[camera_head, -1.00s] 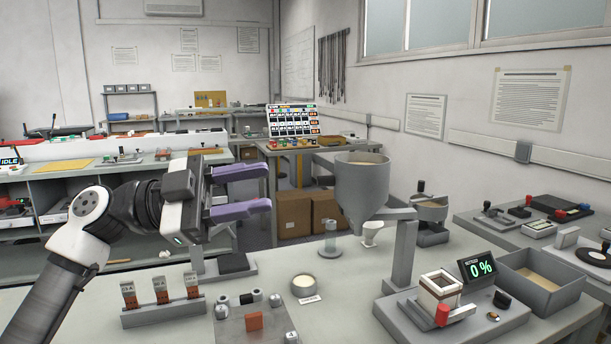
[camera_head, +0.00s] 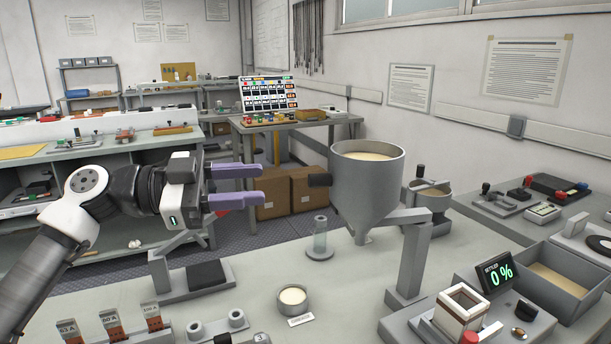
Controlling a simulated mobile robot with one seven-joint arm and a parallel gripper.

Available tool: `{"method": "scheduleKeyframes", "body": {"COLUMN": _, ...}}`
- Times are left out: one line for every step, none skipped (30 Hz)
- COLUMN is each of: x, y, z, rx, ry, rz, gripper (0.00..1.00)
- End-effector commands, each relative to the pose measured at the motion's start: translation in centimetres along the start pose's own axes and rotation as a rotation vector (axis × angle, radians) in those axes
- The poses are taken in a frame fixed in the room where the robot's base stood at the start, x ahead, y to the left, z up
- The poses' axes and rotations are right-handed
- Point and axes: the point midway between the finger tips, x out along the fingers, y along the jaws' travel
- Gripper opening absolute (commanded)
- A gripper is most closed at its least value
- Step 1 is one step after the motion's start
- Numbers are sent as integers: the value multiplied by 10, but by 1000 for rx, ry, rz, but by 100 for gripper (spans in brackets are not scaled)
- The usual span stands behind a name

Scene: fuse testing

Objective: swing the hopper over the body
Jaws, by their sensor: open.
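The hopper (camera_head: 368,196) is a grey funnel filled with pale sand, carried on a swing arm from an upright post (camera_head: 408,262). A dark handle (camera_head: 320,180) sticks out from its left side. The spout hangs left of the post, apart from the fuse body (camera_head: 463,306), a white and brown square open-topped block on the grey settler base at the lower right. My gripper (camera_head: 262,183) is open and empty, its two purple fingers pointing right toward the handle, with a gap between them and it.
The settler display (camera_head: 497,272) reads 0 %. A sand tray (camera_head: 560,280) stands at the right. Fuses in a rack (camera_head: 110,325) sit at the lower left.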

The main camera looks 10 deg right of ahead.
Motion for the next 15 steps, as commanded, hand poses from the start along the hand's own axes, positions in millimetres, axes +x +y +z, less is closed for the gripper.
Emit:
{"method": "scheduleKeyframes", "body": {"x": 13, "y": 1, "z": -1, "rx": 0, "ry": 0, "rz": 5, "gripper": 40}}
{"method": "scheduleKeyframes", "body": {"x": 20, "y": 0, "z": -1, "rx": 0, "ry": -1, "rz": 5, "gripper": 40}}
{"method": "scheduleKeyframes", "body": {"x": 28, "y": 0, "z": -1, "rx": 0, "ry": -1, "rz": 5, "gripper": 40}}
{"method": "scheduleKeyframes", "body": {"x": 35, "y": 0, "z": -1, "rx": 1, "ry": -1, "rz": 5, "gripper": 40}}
{"method": "scheduleKeyframes", "body": {"x": 41, "y": 1, "z": -1, "rx": 1, "ry": 0, "rz": 5, "gripper": 40}}
{"method": "scheduleKeyframes", "body": {"x": 49, "y": 0, "z": -1, "rx": 1, "ry": 0, "rz": 4, "gripper": 40}}
{"method": "scheduleKeyframes", "body": {"x": 55, "y": 0, "z": -1, "rx": 1, "ry": 0, "rz": 5, "gripper": 40}}
{"method": "scheduleKeyframes", "body": {"x": 60, "y": 0, "z": -1, "rx": 1, "ry": 0, "rz": 4, "gripper": 40}}
{"method": "scheduleKeyframes", "body": {"x": 66, "y": 0, "z": -1, "rx": 2, "ry": 0, "rz": 4, "gripper": 40}}
{"method": "scheduleKeyframes", "body": {"x": 71, "y": 0, "z": -1, "rx": 2, "ry": 0, "rz": 3, "gripper": 40}}
{"method": "scheduleKeyframes", "body": {"x": 75, "y": 0, "z": -1, "rx": 2, "ry": -1, "rz": 3, "gripper": 40}}
{"method": "scheduleKeyframes", "body": {"x": 80, "y": 0, "z": -1, "rx": 2, "ry": -1, "rz": 2, "gripper": 40}}
{"method": "scheduleKeyframes", "body": {"x": 83, "y": 0, "z": -1, "rx": 1, "ry": -1, "rz": 2, "gripper": 40}}
{"method": "scheduleKeyframes", "body": {"x": 85, "y": 0, "z": 0, "rx": 1, "ry": -1, "rz": 2, "gripper": 40}}
{"method": "scheduleKeyframes", "body": {"x": 88, "y": 0, "z": 0, "rx": 1, "ry": -1, "rz": 2, "gripper": 40}}
